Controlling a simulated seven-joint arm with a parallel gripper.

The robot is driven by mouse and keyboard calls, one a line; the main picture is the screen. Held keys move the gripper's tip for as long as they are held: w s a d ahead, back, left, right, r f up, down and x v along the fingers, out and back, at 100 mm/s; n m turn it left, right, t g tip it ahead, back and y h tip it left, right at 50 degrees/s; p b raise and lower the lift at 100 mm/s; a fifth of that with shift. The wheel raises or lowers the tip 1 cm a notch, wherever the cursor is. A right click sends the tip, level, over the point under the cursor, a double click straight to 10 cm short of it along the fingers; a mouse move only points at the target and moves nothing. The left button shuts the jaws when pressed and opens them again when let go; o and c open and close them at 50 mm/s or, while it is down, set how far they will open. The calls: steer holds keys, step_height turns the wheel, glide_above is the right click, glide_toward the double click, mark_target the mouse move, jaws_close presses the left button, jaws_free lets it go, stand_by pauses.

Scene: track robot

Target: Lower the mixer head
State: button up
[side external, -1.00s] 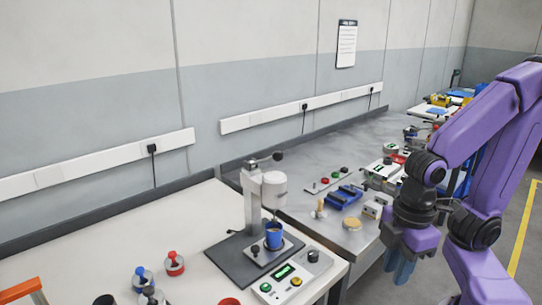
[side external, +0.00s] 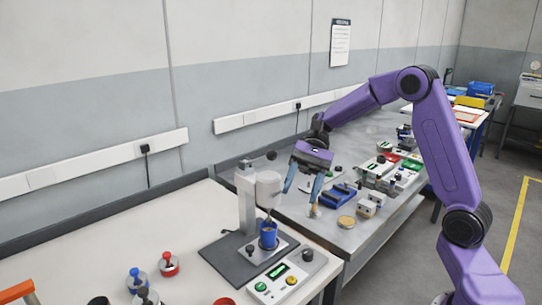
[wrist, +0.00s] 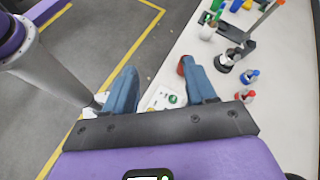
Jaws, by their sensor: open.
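The mixer has an upright silver column (side external: 246,205) on a dark base plate (side external: 228,262). Its pale rounded mixer head (side external: 268,188) sits high on the column, with a dark-knobbed lever (side external: 271,155) at the top. A blue cup (side external: 268,236) stands upright under the head, with the stirring shaft reaching down towards it. My gripper (side external: 301,198) is open and empty just right of the head, fingers pointing down, apparently apart from it. In the wrist view the two blue fingers (wrist: 160,90) are spread. I cannot make out the mixer head there.
A control box (side external: 280,282) with a green display and buttons stands in front of the mixer; what looks like it shows between the fingers in the wrist view (wrist: 163,98). Red and blue weights (side external: 168,264) stand at the left. A blue fixture (side external: 334,195) lies on the steel bench at the right.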

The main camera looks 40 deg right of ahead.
steer(key=w+d+r+m+t+y, duration=0.1)
steer(key=w+d+m+t+y, duration=0.4)
steer(key=w+d, duration=0.45)
steer(key=m+t+y, duration=0.2)
steer(key=m+t, duration=0.1)
steer(key=m, duration=0.1)
glide_toward(271, 154)
steer(key=w+a, duration=0.1)
steer(key=a, duration=0.5)
steer(key=w+a, duration=0.1)
steer(key=a, duration=0.2)
steer(key=shift+w+a+f, duration=0.1)
steer(key=shift+w+f, duration=0.15)
steer(key=shift+w, duration=0.1)
jaws_close()
steer(key=shift+s+f+n, duration=0.1)
steer(key=shift+n, duration=0.2)
